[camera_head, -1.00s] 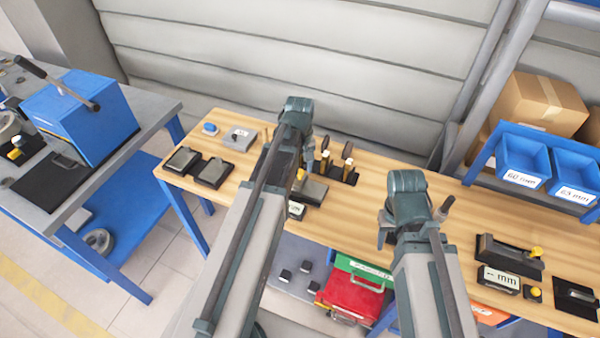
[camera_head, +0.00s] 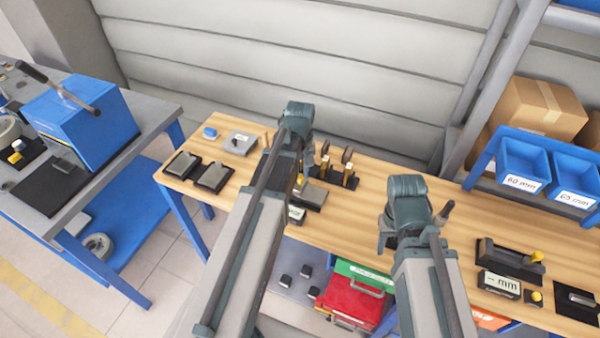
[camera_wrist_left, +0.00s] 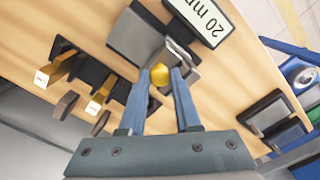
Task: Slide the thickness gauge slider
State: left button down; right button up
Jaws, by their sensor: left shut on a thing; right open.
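My left gripper (camera_wrist_left: 160,78) is shut on a yellow knob (camera_wrist_left: 159,74) in the left wrist view. The knob sits at a grey metal block on a dark gauge base (camera_wrist_left: 135,38), beside a display (camera_wrist_left: 203,20) reading "20 mm". In the head view my left arm partly covers this gauge (camera_head: 313,194) and its display (camera_head: 296,214). A second device (camera_head: 508,258) with a yellow knob (camera_head: 537,256) and a "-- mm" display (camera_head: 500,285) stands farther right. My right gripper (camera_head: 384,238) is open and empty above the bench, left of that device.
A dark rack with upright gold-and-black pieces (camera_head: 340,172) stands beside the held gauge. Two dark trays (camera_head: 197,172) lie at the bench's left end. Blue bins (camera_head: 523,163) sit at the right. The bench middle (camera_head: 465,215) is mostly clear.

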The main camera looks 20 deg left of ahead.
dwell(0.8)
pick_arm(q)
jog(key=d, duration=0.3)
jog(key=shift+s+d, duration=0.1)
jog(key=c, duration=0.6)
grip_release()
notch_tip(320, 180, up, 14)
jog(key=p, duration=1.3)
jog(key=shift+f+p, duration=0.1)
jog(key=shift+p, duration=0.3)
jog(key=shift+f, duration=0.1)
